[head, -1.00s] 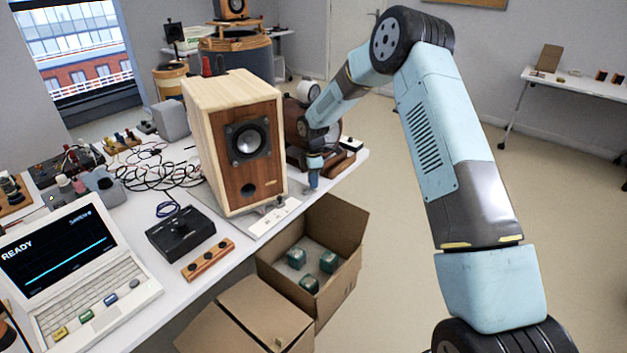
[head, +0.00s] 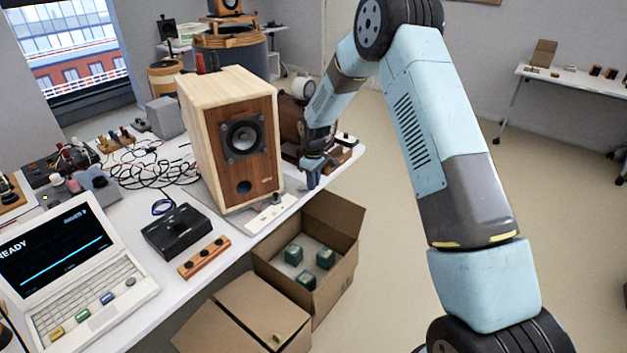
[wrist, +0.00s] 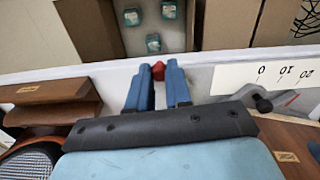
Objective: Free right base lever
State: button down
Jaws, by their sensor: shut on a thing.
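The wooden speaker (head: 209,140) stands upright on a thin base at the table's edge. A white strip (head: 270,214) with a scale lies at its front. In the wrist view the scale (wrist: 290,74) shows numbers, with a dark-knobbed lever (wrist: 262,103) beside it. My gripper (head: 312,181) is low, just right of the speaker's base. In the wrist view its blue fingers (wrist: 158,78) are shut on a small red knob (wrist: 158,70) at their tips. The red knob is hidden in the head view. I cannot tell what the knob is joined to.
An open cardboard box (head: 345,252) with several green blocks stands below the table edge, near my gripper. A laptop (head: 85,290), a black control box (head: 178,232) and loose cables (head: 150,172) lie left of the speaker. The floor on the right is clear.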

jog(key=shift+s+f+m, duration=0.1)
jog(key=shift+s+m, duration=0.35)
jog(key=shift+m, duration=0.6)
jog(key=shift+s+m, duration=0.45)
jog(key=shift+m, duration=0.6)
jog(key=shift+a, duration=0.1)
jog(key=c, duration=1)
grip_release()
jog(key=shift+c, duration=0.2)
notch_tip(320, 180, up, 14)
jog(key=shift+f, duration=0.15)
